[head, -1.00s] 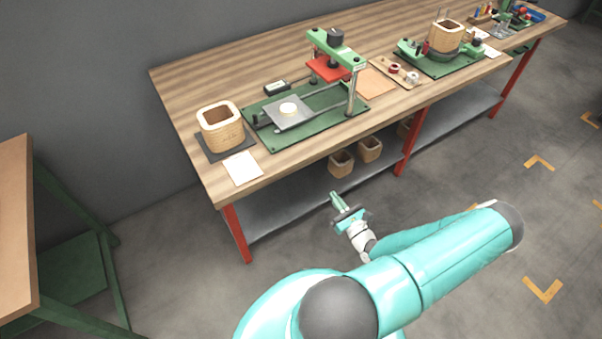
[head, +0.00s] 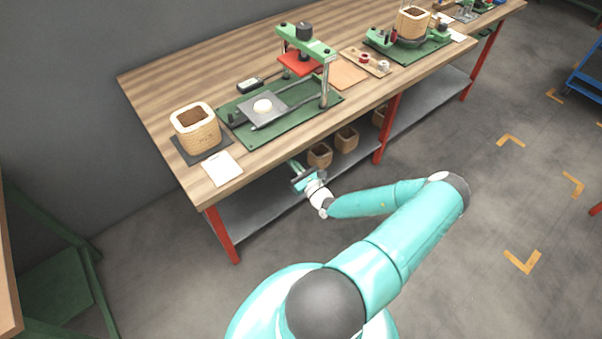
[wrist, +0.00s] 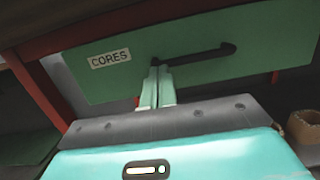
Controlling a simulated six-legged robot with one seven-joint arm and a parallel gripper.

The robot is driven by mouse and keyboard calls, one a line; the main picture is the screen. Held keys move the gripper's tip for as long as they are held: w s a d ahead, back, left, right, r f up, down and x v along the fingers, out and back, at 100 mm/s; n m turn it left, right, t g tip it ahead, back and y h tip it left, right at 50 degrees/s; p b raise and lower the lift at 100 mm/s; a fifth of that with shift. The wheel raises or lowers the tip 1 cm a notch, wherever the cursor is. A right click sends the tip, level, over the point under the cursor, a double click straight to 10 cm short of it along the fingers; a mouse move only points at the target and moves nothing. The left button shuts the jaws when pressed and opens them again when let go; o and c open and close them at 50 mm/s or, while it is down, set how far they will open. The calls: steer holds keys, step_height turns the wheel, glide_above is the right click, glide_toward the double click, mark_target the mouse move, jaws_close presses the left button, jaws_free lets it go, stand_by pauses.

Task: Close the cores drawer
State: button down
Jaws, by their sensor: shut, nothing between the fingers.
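The cores drawer (wrist: 110,84) shows in the wrist view as a green front with a white "CORES" label (wrist: 110,59) at its upper left and a dark bar handle (wrist: 203,55) to the right of the label. My gripper (wrist: 158,72) is shut and empty, its fingertips at or very near the drawer front, by the left end of the handle. I cannot tell whether they touch. In the head view my gripper (head: 293,164) is under the front edge of the workbench; the drawer front is hidden there, so how far it stands out cannot be judged.
The wooden workbench (head: 160,85) stands on red legs (head: 222,234) over a grey lower shelf (head: 262,212). The floor in front is clear.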

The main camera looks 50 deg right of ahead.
steer(key=shift+w+d+r, duration=0.1)
steer(key=shift+w, duration=0.3)
steer(key=shift+w, duration=0.1)
steer(key=shift+x, duration=1.1)
